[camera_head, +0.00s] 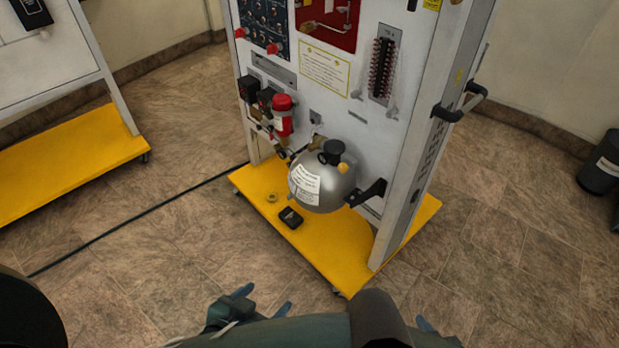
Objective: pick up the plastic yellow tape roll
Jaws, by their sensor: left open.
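The yellow tape roll (272,197) is a small ring on the yellow base (330,250) of the trainer stand, near its left edge. It lies to the left of the silver round tank and just behind a small black box. My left gripper (263,300) is at the bottom of the head view, with two blue-grey fingertips apart and nothing between them. It is nearer to me than the base and well short of the tape roll. My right gripper (425,324) shows only a bluish tip at the bottom edge; the rest is hidden behind my arm.
The black box (291,217) lies close to the tape roll. The silver tank (318,185) and the upright panel (350,80) stand behind and to the right. A black cable (140,217) crosses the floor at left. The floor between me and the base is clear.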

